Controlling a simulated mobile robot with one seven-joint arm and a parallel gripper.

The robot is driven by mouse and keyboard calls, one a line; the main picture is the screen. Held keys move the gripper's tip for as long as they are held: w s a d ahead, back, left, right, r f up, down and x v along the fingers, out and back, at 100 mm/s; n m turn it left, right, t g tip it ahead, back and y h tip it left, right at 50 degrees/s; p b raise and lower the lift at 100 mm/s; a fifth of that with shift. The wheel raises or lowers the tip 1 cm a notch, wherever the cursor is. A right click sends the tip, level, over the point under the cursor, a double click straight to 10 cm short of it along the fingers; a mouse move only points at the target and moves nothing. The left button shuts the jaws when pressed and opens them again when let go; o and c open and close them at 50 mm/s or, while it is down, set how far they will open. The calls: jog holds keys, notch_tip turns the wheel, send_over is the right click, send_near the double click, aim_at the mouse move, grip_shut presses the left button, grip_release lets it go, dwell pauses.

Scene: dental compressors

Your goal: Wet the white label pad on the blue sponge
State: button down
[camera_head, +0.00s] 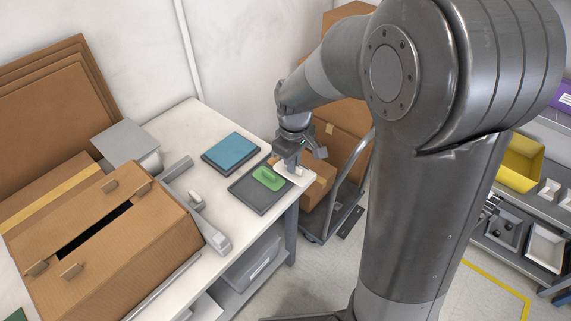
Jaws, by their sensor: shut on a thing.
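The blue sponge (233,152) lies flat in a dark shallow tray on the white table, left of my gripper. My gripper (286,168) points down near the table's right edge and is shut on the white label pad (299,177). The pad sits directly below the fingers, partly hidden by them. I cannot tell whether the pad touches the table. The pad is apart from the sponge.
A large cardboard box (110,245) fills the table's left part. A cart with boxes (342,185) stands past the right edge.

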jog(key=shift+w, duration=0.1)
dwell(0.4)
jog(key=w+a, duration=1)
jog(key=w, duration=0.2)
send_near(230, 150)
jog(key=shift+w+f, duration=0.1)
jog(key=shift+f, duration=2.45)
jog(key=shift+f, duration=0.6)
notch_tip(230, 150, up, 7)
dwell(0.3)
dwell(0.6)
